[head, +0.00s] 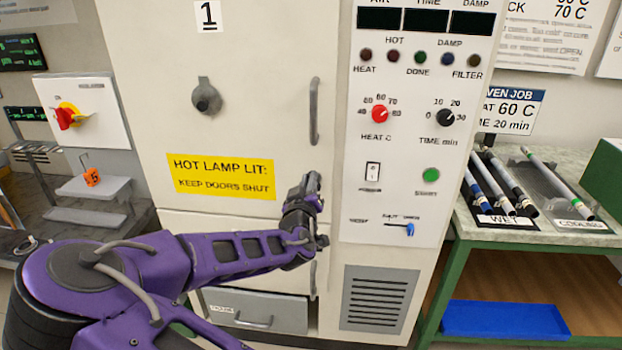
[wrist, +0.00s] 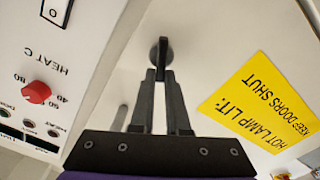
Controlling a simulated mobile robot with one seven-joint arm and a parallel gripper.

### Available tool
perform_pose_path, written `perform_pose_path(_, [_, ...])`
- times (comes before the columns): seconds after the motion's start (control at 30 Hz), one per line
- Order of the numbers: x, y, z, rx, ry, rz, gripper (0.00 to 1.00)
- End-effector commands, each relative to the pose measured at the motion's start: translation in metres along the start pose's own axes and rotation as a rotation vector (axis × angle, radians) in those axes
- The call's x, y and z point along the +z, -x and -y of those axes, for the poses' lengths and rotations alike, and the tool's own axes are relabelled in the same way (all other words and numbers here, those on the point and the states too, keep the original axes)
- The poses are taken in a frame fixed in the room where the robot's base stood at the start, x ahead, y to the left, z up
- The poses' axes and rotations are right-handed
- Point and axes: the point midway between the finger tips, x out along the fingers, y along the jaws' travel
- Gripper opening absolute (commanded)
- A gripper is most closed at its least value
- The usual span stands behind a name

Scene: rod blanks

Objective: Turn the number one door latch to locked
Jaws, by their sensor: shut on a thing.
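The number one door (head: 255,60) is the upper cream cabinet door, with a "1" plate at its top, and it looks shut. Its latch (wrist: 162,50) shows in the wrist view as a dark upright lever on a round base. My gripper (head: 312,184) is at the door's lower right, below the bar handle (head: 315,110), and hides the latch in the head view. In the wrist view my gripper (wrist: 160,75) is shut on the latch lever. I see no lock marks beside the latch.
A yellow warning sign (head: 220,177) is left of my gripper. The control panel (head: 400,205), with knobs and switches, is close on the right. A round dark knob (head: 206,97) sits higher on the door. A lower drawer (head: 265,312) is under my arm.

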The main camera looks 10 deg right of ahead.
Motion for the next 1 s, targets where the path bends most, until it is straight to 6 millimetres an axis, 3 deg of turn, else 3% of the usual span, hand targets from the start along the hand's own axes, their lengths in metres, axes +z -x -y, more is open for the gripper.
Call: perform_pose_path(1.0, [0.009, 0.000, 0.015, 0.001, 0.912, 0.002, 0.00])
